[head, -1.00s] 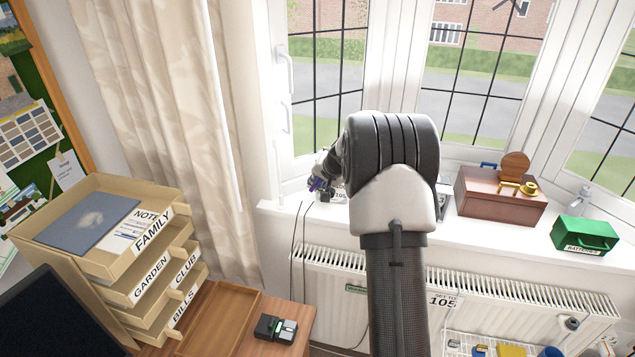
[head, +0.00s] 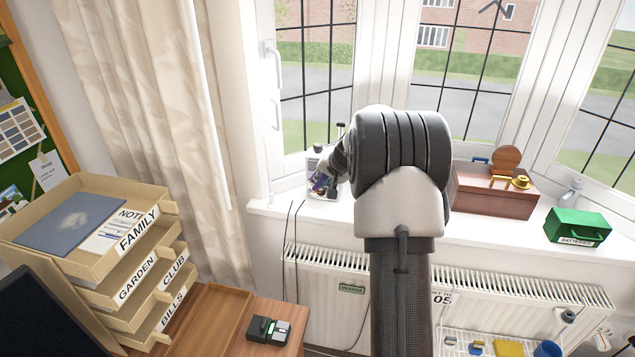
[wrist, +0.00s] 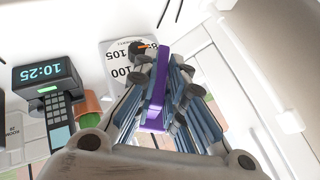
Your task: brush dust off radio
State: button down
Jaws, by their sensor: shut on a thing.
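My gripper (head: 327,180) is over the left part of the windowsill. It is shut on a purple brush (wrist: 158,85), whose long handle shows between the fingers in the wrist view; my fingers hide much of it, and its bristles are not clear. A white radio (head: 313,160) stands on the sill behind and beside the gripper, partly hidden by it. In the wrist view its round dial with 100 and 105 (wrist: 117,55) shows just left of and beyond the fingertips. I cannot tell whether the brush touches the radio. No dust on it can be made out.
A brown box (head: 490,198) and a green batteries box (head: 578,228) stand farther right on the sill. A radiator (head: 510,290) is below. A stack of letter trays (head: 60,265) stands at left. The wrist view shows a clock reading 10:25 (wrist: 45,72).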

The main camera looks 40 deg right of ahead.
jog(key=w+a, duration=0.2)
jog(key=w, duration=0.1)
jog(key=shift+a, duration=0.2)
dwell(1.2)
jog(key=s+a+b, duration=0.4)
jog(key=shift+a, duration=0.3)
dwell(0.4)
